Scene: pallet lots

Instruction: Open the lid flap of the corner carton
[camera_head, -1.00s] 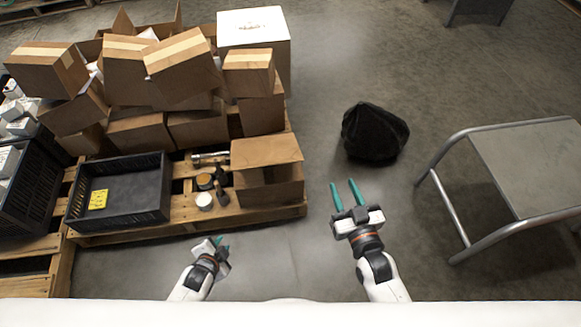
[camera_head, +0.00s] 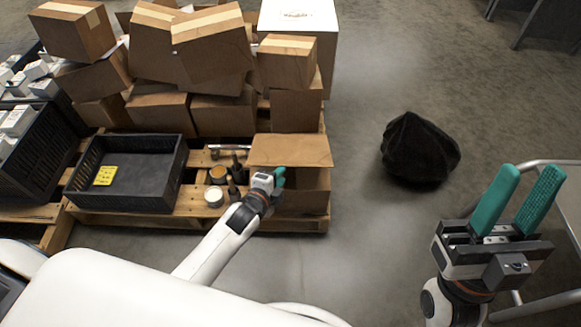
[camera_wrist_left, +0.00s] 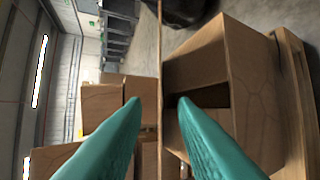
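The corner carton (camera_head: 302,200) stands at the pallet's front right corner. Its lid flap (camera_head: 290,151) shows as a flat brown panel over the top, with a dark gap below it. My left gripper (camera_head: 279,176) is at the carton's front left, close to the flap. In the left wrist view its teal fingers are apart (camera_wrist_left: 160,104). The flap shows there edge-on as a thin upright strip (camera_wrist_left: 160,60) between the fingertips; I cannot tell if they touch it. The carton's side (camera_wrist_left: 250,90) is at right. My right gripper (camera_head: 529,176) is open and empty over the floor.
A black crate (camera_head: 125,190) and small jars (camera_head: 214,196) sit left of the carton on the pallet (camera_head: 180,219). Stacked cartons (camera_head: 170,115) stand behind. A black bundle (camera_head: 418,150) lies on the floor, and a metal-framed stand (camera_head: 570,200) is at right.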

